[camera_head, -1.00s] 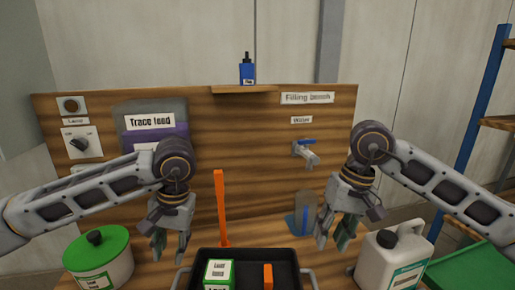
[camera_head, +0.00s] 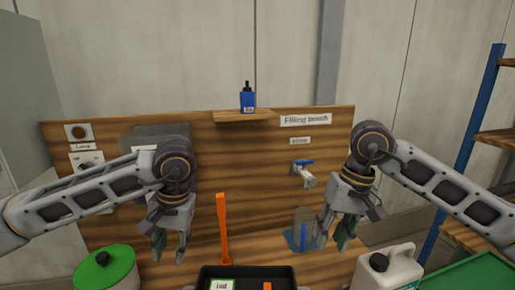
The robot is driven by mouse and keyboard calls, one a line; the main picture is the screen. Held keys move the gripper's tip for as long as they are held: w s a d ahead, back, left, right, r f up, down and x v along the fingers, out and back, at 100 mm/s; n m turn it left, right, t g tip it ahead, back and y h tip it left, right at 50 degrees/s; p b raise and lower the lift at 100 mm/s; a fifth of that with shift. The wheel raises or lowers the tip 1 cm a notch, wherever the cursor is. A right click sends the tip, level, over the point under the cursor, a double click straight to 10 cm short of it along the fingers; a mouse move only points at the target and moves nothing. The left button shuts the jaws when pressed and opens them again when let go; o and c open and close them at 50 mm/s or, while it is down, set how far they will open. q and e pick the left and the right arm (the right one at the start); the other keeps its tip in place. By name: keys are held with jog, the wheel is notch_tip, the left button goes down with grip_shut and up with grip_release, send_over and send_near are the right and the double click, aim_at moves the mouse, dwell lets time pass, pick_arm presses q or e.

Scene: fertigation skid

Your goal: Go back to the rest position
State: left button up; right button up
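My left gripper (camera_head: 169,247) hangs fingers down in front of the wooden panel, between the green-lidded pot and the orange upright. Its fingers are apart and nothing is between them. My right gripper (camera_head: 337,238) also hangs fingers down, right of the blue-based clear container, with its fingers apart and empty. Both grippers are clear of the things around them, as far as this view shows.
A black tray (camera_head: 287,271) holds a green-and-white box (camera_head: 222,285). An orange upright (camera_head: 223,230) stands behind it. A green-lidded pot (camera_head: 104,266) is left, a white canister (camera_head: 388,270) right. A blue bottle (camera_head: 248,100) stands on a shelf (camera_head: 243,116). A tap (camera_head: 304,173) projects from the panel.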

notch_tip(320, 180, up, 8)
jog(key=p, duration=0.7)
jog(key=shift+r+p, duration=0.5)
jog(key=shift+p, duration=0.2)
